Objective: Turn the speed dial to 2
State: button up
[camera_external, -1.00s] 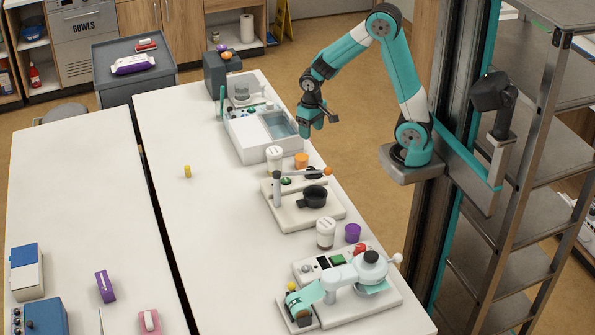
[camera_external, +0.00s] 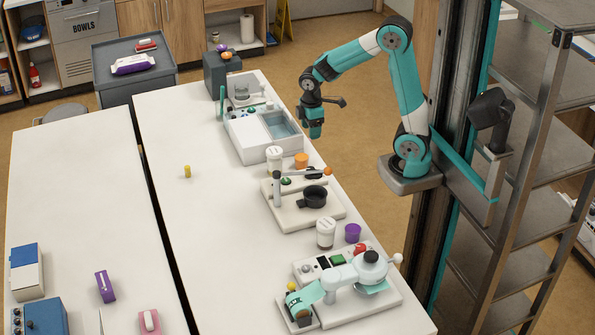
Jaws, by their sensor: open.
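My gripper (camera_external: 316,131) hangs in the air at the right edge of the long white table, beside the white device with a water-filled basin. It is empty and its jaws are open, small in this view. It touches nothing that I can see. A speed dial cannot be told for certain. The white machine (camera_external: 392,296) at the near end of the table has a panel with a small round knob (camera_external: 307,269), a green button and a red button. Any dial markings are too small to read. My gripper is well behind this machine.
The basin device (camera_external: 246,146) stands left of my gripper. White-lidded jars (camera_external: 326,233), an orange cup (camera_external: 301,160) and a purple cup (camera_external: 353,232) stand between devices. The table's left half is mostly clear.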

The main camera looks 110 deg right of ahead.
aim_at(310, 168)
notch_tip(310, 168, down, 17)
jog(key=shift+f, duration=0.2)
dwell(0.3)
jog(key=c, duration=0.9)
